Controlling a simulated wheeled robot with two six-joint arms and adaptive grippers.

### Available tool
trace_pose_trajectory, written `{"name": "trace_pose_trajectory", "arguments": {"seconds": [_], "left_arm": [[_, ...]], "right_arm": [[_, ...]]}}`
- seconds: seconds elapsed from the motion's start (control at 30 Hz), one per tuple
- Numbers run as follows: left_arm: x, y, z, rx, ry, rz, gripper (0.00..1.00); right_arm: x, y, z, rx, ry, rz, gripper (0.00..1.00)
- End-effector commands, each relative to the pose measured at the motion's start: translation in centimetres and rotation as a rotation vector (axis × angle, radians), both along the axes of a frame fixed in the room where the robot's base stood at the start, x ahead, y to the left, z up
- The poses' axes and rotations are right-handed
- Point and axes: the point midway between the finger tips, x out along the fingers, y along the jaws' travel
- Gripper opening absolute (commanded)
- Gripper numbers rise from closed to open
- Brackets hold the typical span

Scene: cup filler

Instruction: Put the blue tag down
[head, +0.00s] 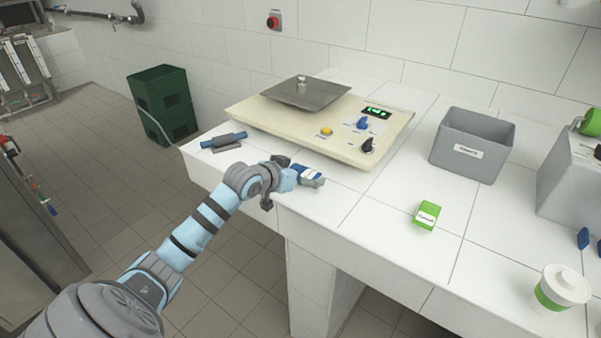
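My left gripper (309,177) is over the front edge of the white tiled counter, in front of the cream scale. The blue tag (307,172), a small blue block with a white label, is at its fingertips, and the gripper looks shut on it. The fingers hide part of the tag. I cannot tell whether the tag touches the counter (345,190). My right gripper is not in view.
The cream scale (255,118) has a grey plate, knobs and a green display. A blue-handled tool (224,141) lies to the left. Free counter lies between gripper and green tag.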

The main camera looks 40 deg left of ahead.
Motion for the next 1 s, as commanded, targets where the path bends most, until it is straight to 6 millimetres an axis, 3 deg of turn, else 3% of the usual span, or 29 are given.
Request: {"name": "trace_pose_trajectory", "arguments": {"seconds": [0.27,0.37,0.63,0.7,1.0], "left_arm": [[-0.4,0.1,0.5,0.004,0.000,0.000,0.94],[-1.8,0.1,1.3,0.007,0.001,0.000,0.94],[-8.3,-0.3,5.1,0.013,0.009,-0.013,0.94],[-9.3,0.1,5.9,0.013,0.006,0.004,0.94],[-10.5,-0.3,6.1,0.000,0.000,-0.004,0.94]], "right_arm": [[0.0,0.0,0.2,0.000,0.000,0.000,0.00],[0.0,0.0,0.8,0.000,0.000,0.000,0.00],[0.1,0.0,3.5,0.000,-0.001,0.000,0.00],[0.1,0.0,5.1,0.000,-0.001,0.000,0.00],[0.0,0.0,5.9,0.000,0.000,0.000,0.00]]}}
